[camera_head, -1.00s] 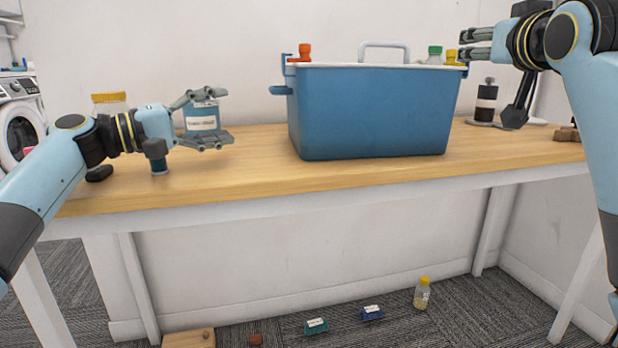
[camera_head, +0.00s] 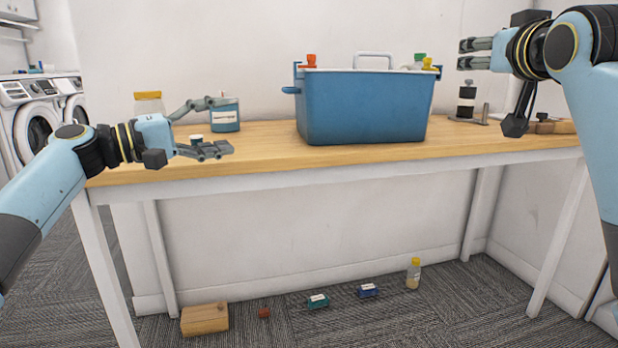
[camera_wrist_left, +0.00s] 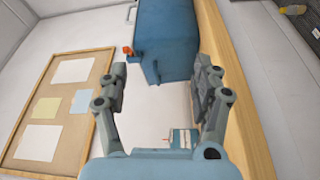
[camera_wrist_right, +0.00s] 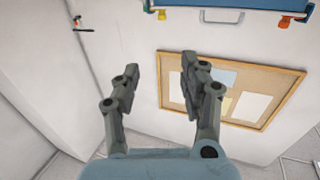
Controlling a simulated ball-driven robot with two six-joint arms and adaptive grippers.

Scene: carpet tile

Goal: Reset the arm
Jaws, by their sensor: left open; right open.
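My left gripper (camera_head: 207,128) is open and empty at the left end of the wooden table. Its fingers also frame the left wrist view (camera_wrist_left: 160,90). A blue labelled jar (camera_head: 226,118) stands on the table just behind its fingers in the head view. My right gripper (camera_head: 474,54) is open and empty, raised above the table at the right. In the right wrist view its fingers (camera_wrist_right: 156,85) have nothing between them. The blue bin (camera_head: 362,108) stands on the table between the two grippers.
The table (camera_head: 260,155) has bare wood in front of the bin. A yellow-lidded jar (camera_head: 148,104) and a dark grinder-like item (camera_head: 466,104) stand on it. On the carpet are a wooden box (camera_head: 204,319), small packs (camera_head: 318,301) and a yellow-capped bottle (camera_head: 413,273). Washing machines (camera_head: 38,118) stand at left.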

